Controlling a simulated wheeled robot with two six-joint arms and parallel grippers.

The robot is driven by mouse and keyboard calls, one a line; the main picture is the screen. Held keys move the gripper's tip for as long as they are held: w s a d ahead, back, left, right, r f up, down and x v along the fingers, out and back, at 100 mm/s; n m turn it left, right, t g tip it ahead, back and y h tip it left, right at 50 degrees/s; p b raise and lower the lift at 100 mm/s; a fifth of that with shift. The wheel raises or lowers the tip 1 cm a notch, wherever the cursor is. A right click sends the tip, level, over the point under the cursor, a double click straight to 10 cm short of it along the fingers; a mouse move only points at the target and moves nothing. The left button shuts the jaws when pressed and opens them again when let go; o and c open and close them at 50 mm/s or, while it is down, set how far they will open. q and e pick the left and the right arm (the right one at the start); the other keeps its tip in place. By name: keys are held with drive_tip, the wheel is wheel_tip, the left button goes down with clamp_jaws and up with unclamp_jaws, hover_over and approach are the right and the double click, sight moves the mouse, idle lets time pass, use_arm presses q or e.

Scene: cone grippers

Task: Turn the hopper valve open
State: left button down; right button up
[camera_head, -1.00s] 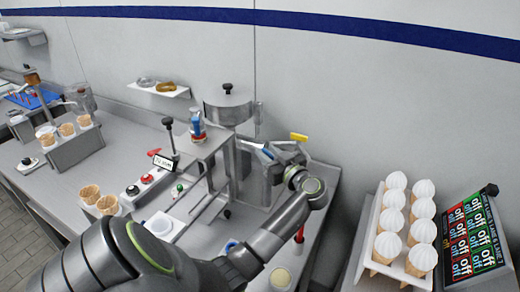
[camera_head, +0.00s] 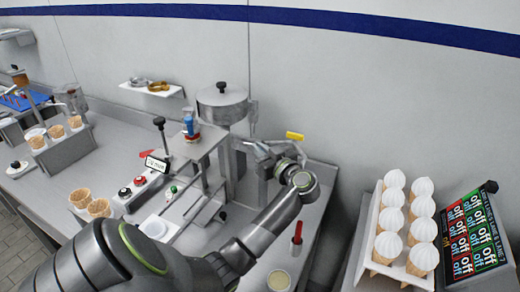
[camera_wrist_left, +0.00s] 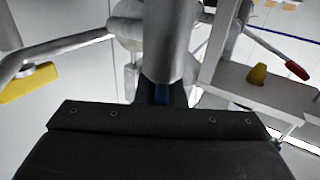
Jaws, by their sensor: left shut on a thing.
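The grey lidded hopper (camera_head: 222,104) stands at the back of the bench against the wall. My left gripper (camera_head: 258,152) is at the piping just right of it. My right gripper is not in view.
A metal stand with a blue-and-red piece (camera_head: 191,126) is left of the hopper. A red-handled tool (camera_head: 297,233) and a round cup (camera_head: 279,280) are near my forearm. A rack of white-topped cones (camera_head: 391,226) and a screen (camera_head: 466,236) stand at right.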

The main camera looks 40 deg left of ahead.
use_arm(q)
drive_tip(key=g+p, duration=0.1)
drive_tip(key=n+g+p, duration=0.1)
drive_tip(key=shift+s+r+n+g, duration=0.1)
drive_tip(key=shift+r+n+g, duration=0.1)
drive_tip(key=shift+n+g, duration=0.1)
drive_tip(key=shift+s+f+n+g+p, duration=0.1)
drive_tip(key=shift+n+g+p, duration=0.5)
drive_tip(key=shift+g, duration=0.5)
drive_tip(key=shift+s+f+n+g, duration=0.1)
drive_tip(key=shift+s+n+g, duration=0.1)
drive_tip(key=shift+n+g, duration=0.85)
drive_tip(key=c, duration=1.5)
unclamp_jaws()
